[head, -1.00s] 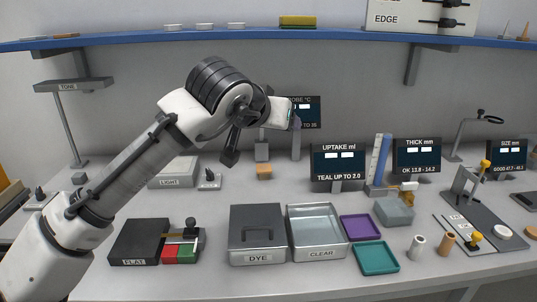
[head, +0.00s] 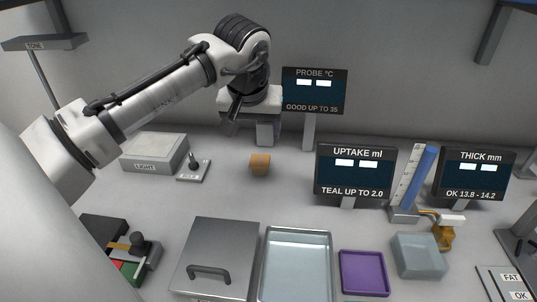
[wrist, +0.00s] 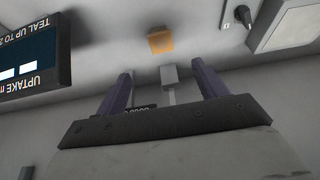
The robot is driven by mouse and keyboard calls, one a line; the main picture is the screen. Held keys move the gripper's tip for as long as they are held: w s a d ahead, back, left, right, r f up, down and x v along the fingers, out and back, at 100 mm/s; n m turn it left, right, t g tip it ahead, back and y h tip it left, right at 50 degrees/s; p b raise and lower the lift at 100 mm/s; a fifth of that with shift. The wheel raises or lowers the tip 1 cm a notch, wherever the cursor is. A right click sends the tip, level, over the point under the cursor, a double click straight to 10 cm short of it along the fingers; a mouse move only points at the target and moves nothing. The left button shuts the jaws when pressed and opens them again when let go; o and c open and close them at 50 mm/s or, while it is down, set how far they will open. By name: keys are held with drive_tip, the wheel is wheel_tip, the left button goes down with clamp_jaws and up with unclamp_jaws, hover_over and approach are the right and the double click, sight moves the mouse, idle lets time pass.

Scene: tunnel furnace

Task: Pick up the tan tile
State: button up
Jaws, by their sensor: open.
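A small tan block (head: 260,165), the only tan piece I see that could be the tile, sits on the grey worktop in front of the probe display. It also shows in the wrist view (wrist: 160,40), beyond my fingertips. My gripper (wrist: 161,73) is open with nothing between its two dark purple fingers. In the head view my gripper is up by the probe stand, above and behind the block and apart from it. The arm's dark wrist parts partly hide it there.
A probe sensor post (head: 266,133) and display (head: 314,91) stand behind the block. The light box (head: 154,153) and a small lever switch (head: 193,169) are left. The uptake display (head: 355,171) is right. The dye box (head: 217,258) and clear tray (head: 296,268) are in front.

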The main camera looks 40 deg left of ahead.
approach(260, 160)
wheel_tip(260, 160, down, 2)
drive_tip(key=x, duration=0.1)
drive_tip(key=p+x, duration=0.1)
drive_tip(key=x, duration=0.2)
drive_tip(key=shift+w+a, duration=0.25)
drive_tip(key=shift+w, duration=0.1)
drive_tip(key=shift+w+a+f, duration=0.1)
drive_tip(key=shift+w+f, duration=0.05)
drive_tip(key=shift+f, duration=0.45)
drive_tip(key=c, duration=1.1)
drive_tip(key=shift+c, duration=0.2)
drive_tip(key=shift+r, duration=0.15)
